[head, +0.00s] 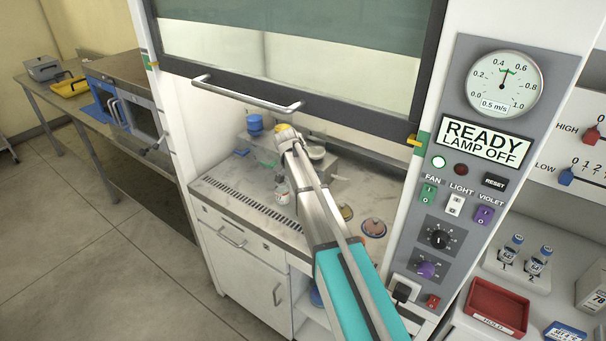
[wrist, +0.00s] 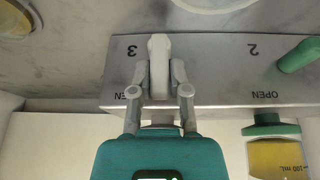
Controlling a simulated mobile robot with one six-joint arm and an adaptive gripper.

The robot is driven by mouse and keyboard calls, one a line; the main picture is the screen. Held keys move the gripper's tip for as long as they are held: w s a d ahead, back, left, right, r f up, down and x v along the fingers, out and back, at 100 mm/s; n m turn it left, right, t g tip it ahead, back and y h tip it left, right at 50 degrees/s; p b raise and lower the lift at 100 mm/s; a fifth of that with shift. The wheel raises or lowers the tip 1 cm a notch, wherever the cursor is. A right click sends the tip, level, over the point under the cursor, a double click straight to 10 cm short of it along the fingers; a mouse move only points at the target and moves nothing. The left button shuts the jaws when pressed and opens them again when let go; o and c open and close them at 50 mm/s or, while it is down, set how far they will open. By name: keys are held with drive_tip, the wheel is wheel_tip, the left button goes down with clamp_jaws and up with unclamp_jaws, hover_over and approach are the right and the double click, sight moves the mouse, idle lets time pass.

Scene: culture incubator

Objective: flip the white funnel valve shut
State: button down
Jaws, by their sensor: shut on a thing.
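The white valve handle (wrist: 159,46) stands on the front of a grey metal block (wrist: 215,75), beside the number 3. My gripper (wrist: 160,72) is closed around this handle, one finger on each side, in the wrist view. The handle runs lengthwise between the fingers and sticks out past the tips. "OPEN" lettering next to it is partly covered by a finger. In the head view my gripper (head: 287,136) reaches under the raised sash to the block, and hides the handle there.
A green valve handle (wrist: 299,55) sits beside number 2 on the same block, with a yellowish vessel (wrist: 275,158) below. In the head view a small bottle (head: 281,190) stands near my arm. The sash handle (head: 245,98) hangs above it.

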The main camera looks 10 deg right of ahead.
drive_tip(key=shift+w, duration=0.1)
drive_tip(key=shift+w+a+f+n+g+h+b, duration=0.15)
drive_tip(key=shift+a+g+h+b, duration=0.1)
drive_tip(key=shift+g+h, duration=0.2)
drive_tip(key=shift+w+a+f+n+g+h+b, duration=0.15)
drive_tip(key=shift+g+h+b, duration=0.1)
drive_tip(key=shift+g+h, duration=0.2)
drive_tip(key=shift+w+a+f+n+g+h+b, duration=0.1)
drive_tip(key=shift+w+a+n+g+h+b, duration=0.05)
drive_tip(key=shift+g+h+b, duration=0.3)
drive_tip(key=shift+w+a+f+n+g+h+b, duration=0.1)
drive_tip(key=shift+w+n+g+h+b, duration=0.05)
drive_tip(key=shift+g+h+b, duration=0.3)
drive_tip(key=b, duration=0.1)
drive_tip(key=g+h+b, duration=0.1)
drive_tip(key=h+b, duration=0.1)
drive_tip(key=shift+w+a+f+n+g+b, duration=0.15)
drive_tip(key=shift+a+f+n+g+b, duration=0.15)
drive_tip(key=shift+g, duration=0.1)
drive_tip(key=shift+g+h+b, duration=0.5)
drive_tip(key=shift+h+b, duration=0.2)
drive_tip(key=shift+b, duration=0.1)
drive_tip(key=shift+r, duration=0.1)
drive_tip(key=c, duration=0.6)
unclamp_jaws()
drive_tip(key=shift+w, duration=0.1)
